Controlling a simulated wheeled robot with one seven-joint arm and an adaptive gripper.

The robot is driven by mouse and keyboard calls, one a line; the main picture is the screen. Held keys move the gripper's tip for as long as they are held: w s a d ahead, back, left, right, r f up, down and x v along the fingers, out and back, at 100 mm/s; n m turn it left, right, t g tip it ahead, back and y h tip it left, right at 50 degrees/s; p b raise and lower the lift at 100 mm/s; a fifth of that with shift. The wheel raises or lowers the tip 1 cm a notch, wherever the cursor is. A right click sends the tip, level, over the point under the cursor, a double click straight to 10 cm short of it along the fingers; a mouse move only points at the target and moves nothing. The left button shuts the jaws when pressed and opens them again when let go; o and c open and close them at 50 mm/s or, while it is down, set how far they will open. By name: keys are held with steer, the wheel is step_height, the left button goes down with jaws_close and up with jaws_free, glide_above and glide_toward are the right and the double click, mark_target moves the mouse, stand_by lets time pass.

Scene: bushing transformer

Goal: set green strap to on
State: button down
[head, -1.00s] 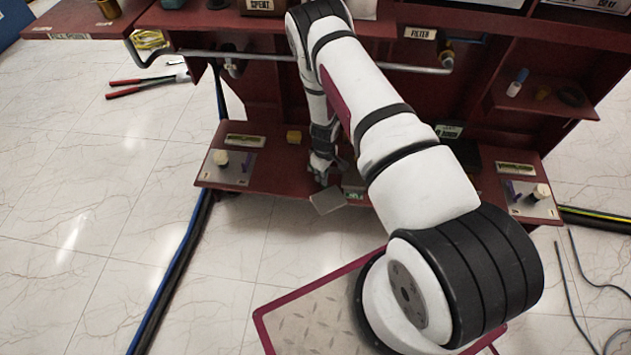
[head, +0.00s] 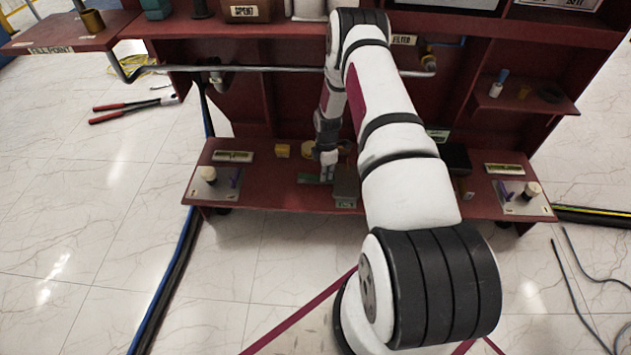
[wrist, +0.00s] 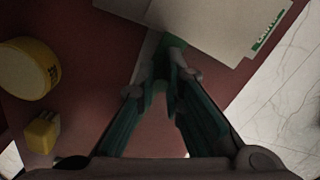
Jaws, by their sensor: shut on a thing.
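The green strap (wrist: 173,45) shows in the wrist view as a small green piece at the edge of a light grey box (wrist: 215,22). My gripper (wrist: 172,78) is shut on it, with its two dark green fingers meeting at its near end. Much of the strap is hidden by the fingertips. In the head view my gripper (head: 327,172) is low over the dark red bottom shelf (head: 265,190), just left of the grey box (head: 345,188). A flat green piece (head: 312,179) shows beside the gripper there. I cannot tell the strap's setting.
A yellow round roll (wrist: 28,70) and a small yellow block (wrist: 42,130) lie left of my gripper in the wrist view. Metal plates with knobs (head: 215,183) (head: 520,195) sit at both shelf ends. A grey pipe (head: 270,68) runs above. Floor in front is open.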

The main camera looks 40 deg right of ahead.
steer(key=shift+w+d+n, duration=0.2)
steer(key=shift+d+n, duration=0.2)
steer(key=shift+n, duration=0.2)
steer(key=c, duration=1.7)
jaws_free()
steer(key=shift+w, duration=0.1)
steer(key=shift+o, duration=0.2)
steer(key=shift+a, duration=0.1)
